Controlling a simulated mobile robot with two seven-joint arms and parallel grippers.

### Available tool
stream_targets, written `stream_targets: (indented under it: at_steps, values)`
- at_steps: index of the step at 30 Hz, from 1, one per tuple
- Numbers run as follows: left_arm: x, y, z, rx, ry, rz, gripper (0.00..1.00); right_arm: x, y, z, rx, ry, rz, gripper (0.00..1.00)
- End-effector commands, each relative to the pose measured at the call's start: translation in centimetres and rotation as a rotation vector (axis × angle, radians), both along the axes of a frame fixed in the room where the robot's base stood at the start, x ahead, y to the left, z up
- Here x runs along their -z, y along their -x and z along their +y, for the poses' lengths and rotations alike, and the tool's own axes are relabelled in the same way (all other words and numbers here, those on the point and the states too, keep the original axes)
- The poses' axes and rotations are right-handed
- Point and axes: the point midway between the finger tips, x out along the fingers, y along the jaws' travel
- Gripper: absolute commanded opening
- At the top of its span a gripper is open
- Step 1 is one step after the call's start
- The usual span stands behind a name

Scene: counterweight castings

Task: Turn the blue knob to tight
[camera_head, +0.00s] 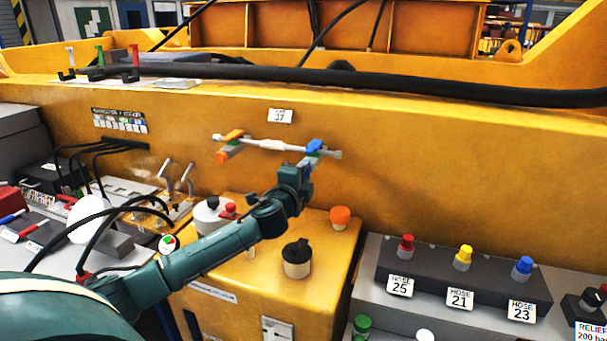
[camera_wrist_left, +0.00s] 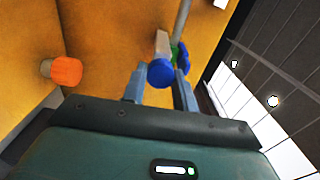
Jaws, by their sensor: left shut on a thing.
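A grey-white pipe fitting (camera_head: 272,144) runs across the yellow wall, with an orange handle (camera_head: 233,135) at its left and a blue handle (camera_head: 314,146) at its right. My left gripper (camera_head: 306,168) is up at the fitting's right end, just below the blue handle. In the left wrist view the round blue knob (camera_wrist_left: 160,73) lies between the two fingers of my left gripper (camera_wrist_left: 160,84), which are shut on it. A second blue part (camera_wrist_left: 183,56) shows behind the right finger. The head view mostly hides the knob behind the gripper. My right gripper is out of view.
A yellow box below the arm carries an orange cap (camera_head: 340,216) and a black-topped pot (camera_head: 297,258). To the right a dark block (camera_head: 450,285) holds red, yellow and blue hose caps. A thick black hose (camera_head: 420,88) runs above. The yellow wall right of the fitting is clear.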

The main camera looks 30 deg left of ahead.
Motion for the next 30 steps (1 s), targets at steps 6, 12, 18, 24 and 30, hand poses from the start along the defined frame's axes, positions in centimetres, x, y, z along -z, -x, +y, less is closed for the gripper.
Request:
stream_targets:
  at_steps: [6, 12, 18, 24, 30]
  values:
    - [0.11, 0.01, 0.03, -0.002, -0.089, 0.023, 0.06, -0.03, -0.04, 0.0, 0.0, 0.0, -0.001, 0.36]
    - [0.13, 0.02, 0.04, -0.002, -0.125, 0.032, 0.06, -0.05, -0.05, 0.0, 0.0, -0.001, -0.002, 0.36]
    - [0.13, 0.02, 0.04, -0.002, -0.132, 0.034, 0.06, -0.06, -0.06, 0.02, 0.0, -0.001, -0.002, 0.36]
    - [0.13, 0.02, 0.04, -0.001, -0.131, 0.033, 0.06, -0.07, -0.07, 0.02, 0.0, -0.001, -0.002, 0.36]
    - [0.11, 0.02, 0.03, -0.001, -0.13, 0.032, 0.42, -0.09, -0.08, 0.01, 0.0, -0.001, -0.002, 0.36]
